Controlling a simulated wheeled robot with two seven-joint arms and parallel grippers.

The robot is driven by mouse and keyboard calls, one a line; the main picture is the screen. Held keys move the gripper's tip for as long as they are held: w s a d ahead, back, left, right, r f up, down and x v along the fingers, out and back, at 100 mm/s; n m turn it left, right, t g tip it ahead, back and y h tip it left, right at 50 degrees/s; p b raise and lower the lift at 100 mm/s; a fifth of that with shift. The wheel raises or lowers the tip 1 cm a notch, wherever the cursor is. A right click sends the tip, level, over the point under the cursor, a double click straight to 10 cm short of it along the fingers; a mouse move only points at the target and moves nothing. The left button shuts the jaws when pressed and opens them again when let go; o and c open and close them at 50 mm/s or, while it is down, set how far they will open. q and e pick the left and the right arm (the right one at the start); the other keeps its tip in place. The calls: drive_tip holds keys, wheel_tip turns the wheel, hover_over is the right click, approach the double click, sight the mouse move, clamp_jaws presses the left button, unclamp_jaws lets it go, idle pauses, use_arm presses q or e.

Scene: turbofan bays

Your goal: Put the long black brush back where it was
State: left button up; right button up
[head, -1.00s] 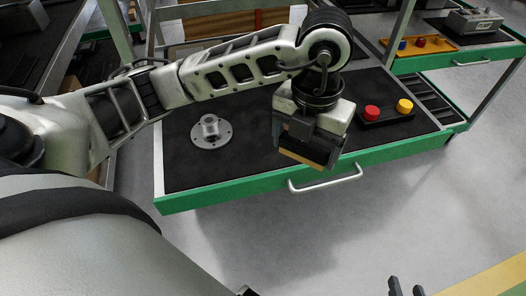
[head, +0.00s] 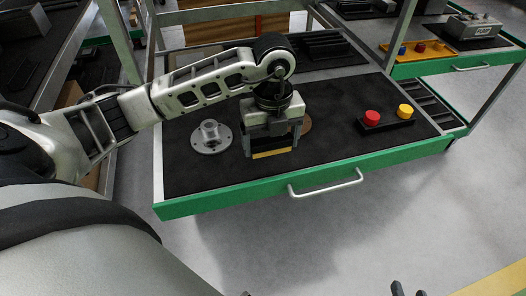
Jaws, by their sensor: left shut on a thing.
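My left gripper (head: 272,138) is over the middle of the black-topped bench (head: 200,178). It is shut on a dark bar with a tan lower edge, which looks like the long black brush (head: 272,154). The gripper hides much of the brush. The brush is close to the bench top, but I cannot tell whether it touches. My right gripper (head: 408,290) shows only as two dark fingertips at the bottom edge, apart with floor between them.
A grey flanged hub (head: 210,138) stands left of the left gripper. A brown round thing (head: 306,124) is partly hidden behind it. A black box with red (head: 372,117) and yellow (head: 405,111) buttons stands to the right. The bench's front has a green edge and a handle (head: 326,184).

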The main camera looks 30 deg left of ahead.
sight(263, 161)
use_arm(q)
drive_tip(key=a+f, duration=0.1)
drive_tip(key=w+a+f, duration=0.1)
drive_tip(key=f, duration=0.1)
drive_tip(key=shift+a, duration=0.15)
drive_tip(key=shift+w+a+f, duration=0.1)
drive_tip(key=shift+a+f, duration=0.05)
drive_tip(key=shift+f, duration=0.75)
drive_tip(key=shift+a+f, duration=0.1)
drive_tip(key=shift+f, duration=0.8)
drive_tip(key=shift+f, duration=0.1)
drive_tip(key=shift+f+b, duration=0.15)
drive_tip(key=shift+b, duration=0.15)
drive_tip(key=o, duration=0.9)
drive_tip(key=shift+c, duration=0.2)
drive_tip(key=shift+r, duration=0.2)
